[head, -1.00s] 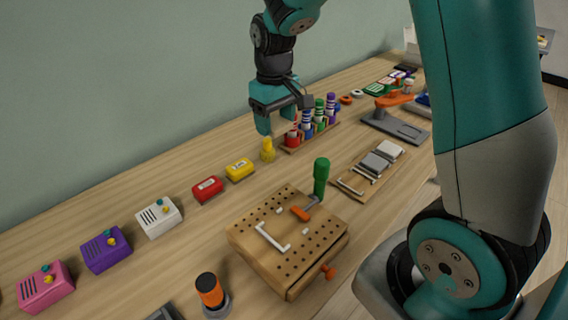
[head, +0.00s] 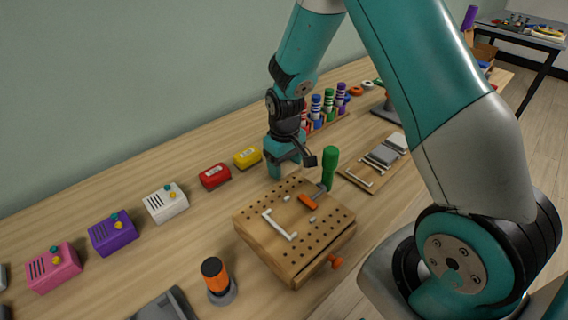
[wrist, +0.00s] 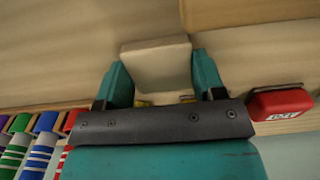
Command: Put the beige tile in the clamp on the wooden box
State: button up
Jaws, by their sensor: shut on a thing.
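The beige tile (wrist: 156,58) sits between the two teal fingers of my gripper (wrist: 161,72) in the wrist view, and the gripper is shut on it. In the head view my gripper (head: 282,170) is just behind the wooden box (head: 262,248), and the tile cannot be made out there. The box has a top full of holes, a white L-shaped bracket (head: 279,226), small white blocks, an orange-handled clamp part (head: 307,202) and an orange knob (head: 336,262) on its front side. The space by the bracket looks empty.
A green-handled tool (head: 329,166) stands upright close to my gripper, behind the box. A red box (head: 214,176) and a yellow box (head: 247,158) lie to the left. A marker rack (head: 325,122) is behind.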

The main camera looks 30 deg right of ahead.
jog(key=shift+f, duration=0.15)
jog(key=o, duration=0.9)
